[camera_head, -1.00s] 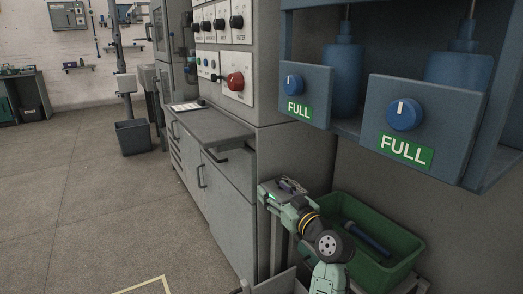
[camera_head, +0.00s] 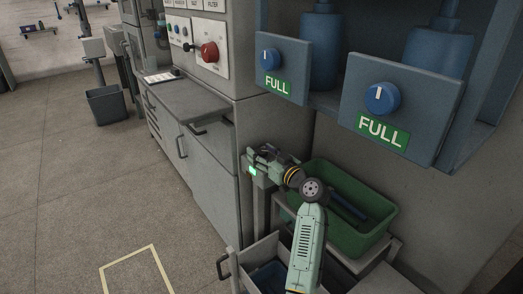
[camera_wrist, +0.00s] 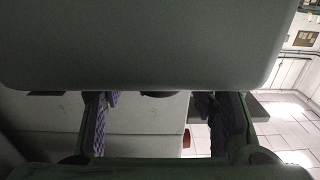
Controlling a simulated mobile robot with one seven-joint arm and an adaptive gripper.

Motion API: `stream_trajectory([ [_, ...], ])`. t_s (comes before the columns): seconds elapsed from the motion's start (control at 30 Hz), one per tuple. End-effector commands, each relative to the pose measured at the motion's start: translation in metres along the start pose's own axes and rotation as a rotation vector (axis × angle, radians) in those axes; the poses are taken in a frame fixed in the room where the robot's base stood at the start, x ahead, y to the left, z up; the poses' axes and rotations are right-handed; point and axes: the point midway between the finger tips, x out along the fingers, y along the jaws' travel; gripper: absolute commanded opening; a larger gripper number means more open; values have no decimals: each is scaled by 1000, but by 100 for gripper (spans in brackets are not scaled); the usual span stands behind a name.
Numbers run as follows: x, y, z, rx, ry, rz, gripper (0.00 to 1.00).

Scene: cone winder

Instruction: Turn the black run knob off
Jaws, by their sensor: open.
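A small black knob (camera_head: 188,46) stands out from the white control panel (camera_head: 222,68) at the upper left of the head view, beside a large red knob (camera_head: 209,52). I cannot read its label or its setting. My gripper (camera_head: 254,160) is low beside the grey cabinet, well below and to the right of that panel, touching no knob. In the wrist view my gripper (camera_wrist: 160,108) shows two purple-padded fingers set wide apart with nothing held. A large grey shape fills the top of that view.
Blue boxes hold two blue knobs (camera_head: 271,59) (camera_head: 382,98) above FULL labels. A green bin (camera_head: 345,240) stands right of my arm. A grey worktop (camera_head: 192,98) lies below the panel. An open drawer (camera_head: 262,254) is at the bottom.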

Motion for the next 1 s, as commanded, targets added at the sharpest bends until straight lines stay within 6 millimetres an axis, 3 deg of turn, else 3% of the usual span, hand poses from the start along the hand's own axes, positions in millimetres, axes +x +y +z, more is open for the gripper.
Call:
stream_trajectory([
  [0.33, 4, 0, 0, 0, 0, 1, 53],
  [1.0, 4, 0, 0, 0, 0, 1, 8],
])
